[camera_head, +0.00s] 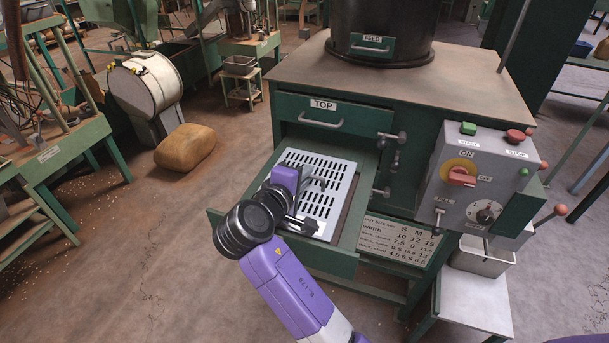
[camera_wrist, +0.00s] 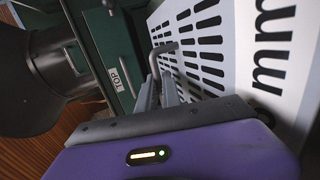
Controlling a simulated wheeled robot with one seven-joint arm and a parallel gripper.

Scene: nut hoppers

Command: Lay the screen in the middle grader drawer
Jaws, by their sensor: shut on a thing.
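The screen (camera_head: 338,180) is a pale plate with rows of dark slots and a bent handle. In the wrist view the screen (camera_wrist: 245,50) fills the upper right, with "mm" printed on it. My gripper (camera_head: 309,190) is shut on the handle, which also shows in the wrist view (camera_wrist: 166,47) between my fingers (camera_wrist: 160,85). The middle drawer (camera_head: 331,261) is pulled out below the shut top drawer (camera_head: 340,118). The screen is over or within the drawer's frame; I cannot tell whether it rests on the bottom. My wrist hides the drawer's left front part.
A control box (camera_head: 480,180) with buttons and knobs stands right of the drawers. Small latch handles (camera_head: 381,192) stick out from the cabinet beside the drawer. A tan sack (camera_head: 185,147) lies on the floor at left.

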